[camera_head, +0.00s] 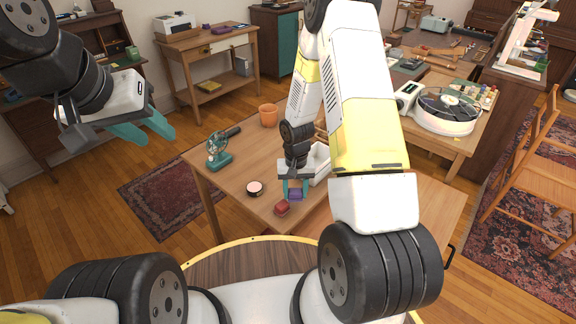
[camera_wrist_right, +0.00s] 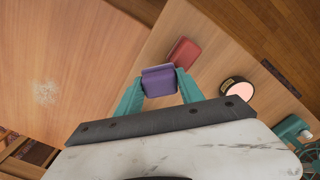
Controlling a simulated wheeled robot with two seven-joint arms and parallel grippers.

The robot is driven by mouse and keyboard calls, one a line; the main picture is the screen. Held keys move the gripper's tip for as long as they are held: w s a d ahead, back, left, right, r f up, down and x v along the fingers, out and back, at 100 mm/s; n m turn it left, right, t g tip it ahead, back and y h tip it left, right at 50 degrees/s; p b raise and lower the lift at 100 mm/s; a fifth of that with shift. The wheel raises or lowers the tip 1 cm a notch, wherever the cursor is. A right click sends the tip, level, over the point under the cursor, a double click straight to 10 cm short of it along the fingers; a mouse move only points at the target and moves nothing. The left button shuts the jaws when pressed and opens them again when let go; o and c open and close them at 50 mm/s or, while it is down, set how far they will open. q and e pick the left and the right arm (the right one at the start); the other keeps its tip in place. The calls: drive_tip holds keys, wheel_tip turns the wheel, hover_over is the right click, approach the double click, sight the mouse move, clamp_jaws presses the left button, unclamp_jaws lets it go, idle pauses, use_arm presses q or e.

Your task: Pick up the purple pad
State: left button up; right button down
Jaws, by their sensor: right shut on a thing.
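The purple pad (camera_wrist_right: 159,81) is between the teal fingers of my right gripper (camera_wrist_right: 160,92) in the right wrist view. In the head view the purple pad (camera_head: 295,194) shows below the right gripper (camera_head: 295,188), low at the table's near edge. The right gripper is shut on it. I cannot tell whether the pad still touches the table. My left gripper (camera_head: 145,128) is open and empty, in the air at the upper left, away from the table.
A red block (camera_head: 282,208) lies close beside the pad on the wooden table (camera_head: 240,180). A round pink-topped tin (camera_head: 255,188), a green device (camera_head: 218,152) and an orange pot (camera_head: 268,115) stand further left and back. A white tray (camera_head: 319,165) is right behind the gripper.

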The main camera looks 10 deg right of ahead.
drive_tip(key=s+a, duration=0.3)
drive_tip(key=s, duration=0.7)
drive_tip(key=shift+r, duration=0.45)
drive_tip(key=c, duration=1.5)
unclamp_jaws()
drive_tip(key=c, duration=0.4)
drive_tip(key=shift+d+f, duration=0.1)
drive_tip(key=shift+c, duration=0.2)
